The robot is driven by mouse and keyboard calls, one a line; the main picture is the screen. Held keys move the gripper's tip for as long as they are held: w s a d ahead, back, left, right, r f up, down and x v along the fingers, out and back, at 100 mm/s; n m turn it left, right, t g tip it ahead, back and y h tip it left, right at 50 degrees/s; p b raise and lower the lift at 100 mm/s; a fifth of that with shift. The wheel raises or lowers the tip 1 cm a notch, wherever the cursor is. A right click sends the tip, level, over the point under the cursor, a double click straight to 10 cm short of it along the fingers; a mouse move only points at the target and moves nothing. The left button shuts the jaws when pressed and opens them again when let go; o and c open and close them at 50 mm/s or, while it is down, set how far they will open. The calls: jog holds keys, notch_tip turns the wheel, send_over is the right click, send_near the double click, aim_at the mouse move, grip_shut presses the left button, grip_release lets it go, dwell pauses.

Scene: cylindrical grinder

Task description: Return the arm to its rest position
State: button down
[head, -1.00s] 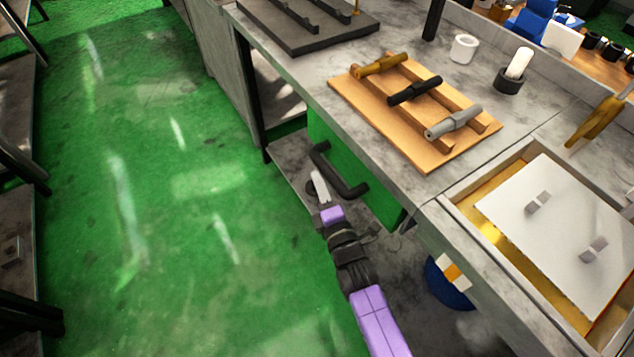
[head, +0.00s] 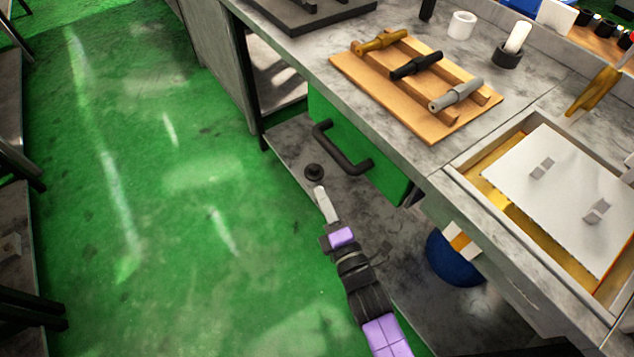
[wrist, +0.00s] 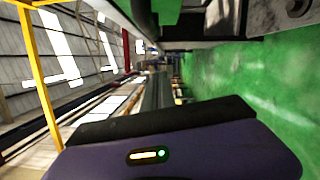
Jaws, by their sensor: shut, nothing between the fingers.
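My arm, purple and black, reaches up from the bottom of the head view. My gripper (head: 320,190) is at its end, with narrow pale fingers that look closed, and nothing shows between them. It is in front of the workbench, below and apart from the black handle (head: 342,148) of the green drawer (head: 375,170). In the wrist view a purple housing of mine with a small lit indicator fills the bottom; the fingertips cannot be made out there.
The grey bench (head: 440,170) carries a wooden rack (head: 375,85) with three tools and a tray with a white plate (head: 560,190). A blue round object (head: 452,262) is under the bench. Green floor (head: 180,200) at left is clear.

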jog(key=shift+s+d, duration=0.25)
jog(key=shift+s, duration=0.45)
jog(key=s+d+r+m+g+h, duration=0.1)
jog(key=s+d+r+m, duration=0.3)
jog(key=s+m, duration=0.4)
jog(key=s+d+r+m+h, duration=0.3)
jog(key=s+d+m, duration=0.4)
jog(key=s, duration=0.8)
jog(key=s+d+r+m+g+h+p, duration=0.1)
jog(key=s+d+r+m+h, duration=0.1)
jog(key=s+d+r+m, duration=0.4)
jog(key=s+m, duration=0.3)
jog(key=s, duration=0.2)
jog(key=shift+s+d+g, duration=0.25)
jog(key=shift+g, duration=0.05)
jog(key=shift+r, duration=0.1)
